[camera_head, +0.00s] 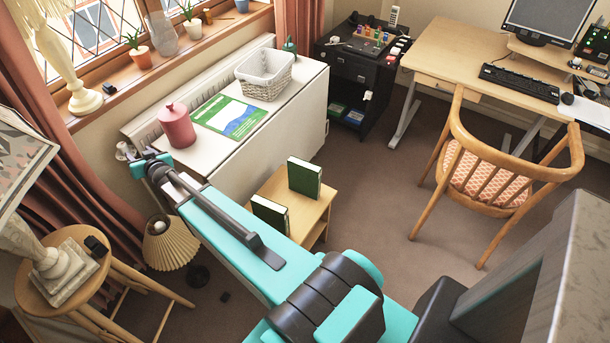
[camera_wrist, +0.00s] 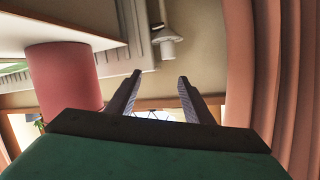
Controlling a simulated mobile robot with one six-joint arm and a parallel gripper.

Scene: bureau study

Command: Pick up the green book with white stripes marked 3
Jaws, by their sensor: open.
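Two dark green books stand upright on the small wooden table (camera_head: 318,213) in the head view. One book (camera_head: 305,177) is at the back; the other (camera_head: 270,214) is nearer and partly hidden by my arm. Pale page edges show, but I cannot read a 3 or make out stripes on either. My gripper (camera_wrist: 160,76) is open and empty in the wrist view, with nothing between its fingers. It is at the window side, beyond the left end of the white table, away from both books. No book shows in the wrist view.
The white table (camera_head: 303,108) holds a pink pot (camera_head: 177,125), a green-and-blue sheet (camera_head: 229,116) and a wicker basket (camera_head: 265,74). The pot (camera_wrist: 64,80) is left of my fingers in the wrist view. A lamp (camera_head: 170,245) and chair (camera_head: 500,165) stand nearby. Carpet right of the small table is clear.

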